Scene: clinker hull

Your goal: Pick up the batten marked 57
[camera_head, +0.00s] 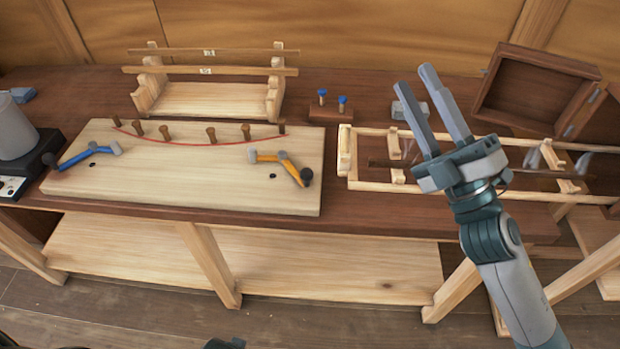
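Two long thin brown battens lie across a pale wooden rack (212,100) at the back left of the bench. The rear batten (250,51) and the front batten (250,71) each bear a small white label near the middle. The labels are too small to read, so I cannot tell which is marked 57. My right gripper (416,80) is raised in front of the right part of the bench, right of the rack and apart from the battens. Its two fingers point up and left, spread with an empty gap between them.
A small block with blue-topped pins (331,112) stands right of the rack. A slatted frame (365,185) and open box (530,92) occupy the right.

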